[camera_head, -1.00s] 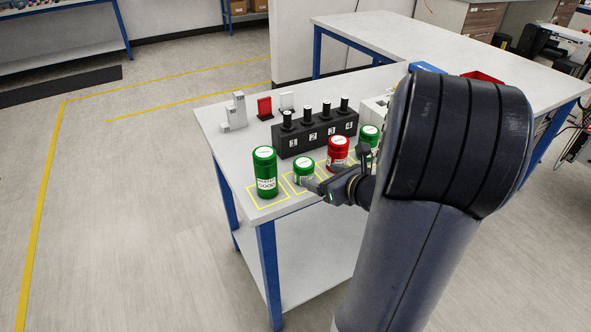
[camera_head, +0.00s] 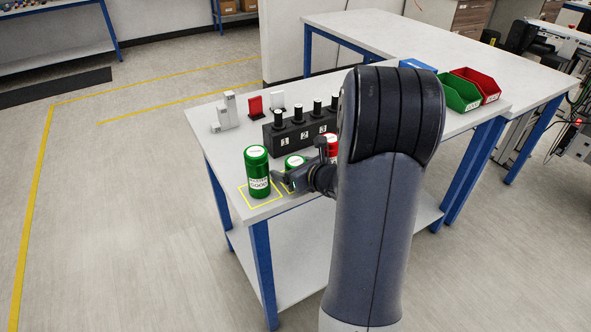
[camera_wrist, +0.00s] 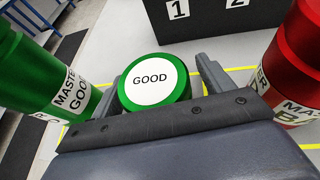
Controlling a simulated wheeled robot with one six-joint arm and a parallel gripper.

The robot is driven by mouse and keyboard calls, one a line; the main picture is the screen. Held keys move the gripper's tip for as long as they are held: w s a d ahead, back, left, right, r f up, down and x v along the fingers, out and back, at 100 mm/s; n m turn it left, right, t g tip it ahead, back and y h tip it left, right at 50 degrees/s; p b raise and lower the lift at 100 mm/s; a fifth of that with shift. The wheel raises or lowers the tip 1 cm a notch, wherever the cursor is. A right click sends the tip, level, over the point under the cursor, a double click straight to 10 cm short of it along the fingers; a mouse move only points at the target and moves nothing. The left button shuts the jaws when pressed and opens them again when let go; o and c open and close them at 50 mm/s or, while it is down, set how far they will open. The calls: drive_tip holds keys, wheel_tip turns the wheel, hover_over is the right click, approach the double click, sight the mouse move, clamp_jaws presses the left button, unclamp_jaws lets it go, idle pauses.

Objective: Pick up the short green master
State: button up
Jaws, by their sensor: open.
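The short green master (camera_head: 294,161) stands upright on the table, partly hidden behind my gripper (camera_head: 290,180) in the head view. In the wrist view the short green master (camera_wrist: 181,95) shows its white top label "GOOD". My open gripper (camera_wrist: 163,78) has one finger on each side of it. A gap shows at the right finger; I cannot tell whether the left finger touches it.
A tall green master (camera_head: 257,180) stands close on the left and a red one (camera_head: 332,143) close on the right. Behind is a black numbered block (camera_head: 290,137) with pegs. Green (camera_head: 462,103) and red (camera_head: 488,93) bins sit further right.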

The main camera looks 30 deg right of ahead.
drive_tip(key=c, duration=1.2)
drive_tip(key=shift+c, duration=0.2)
drive_tip(key=shift+r, duration=0.1)
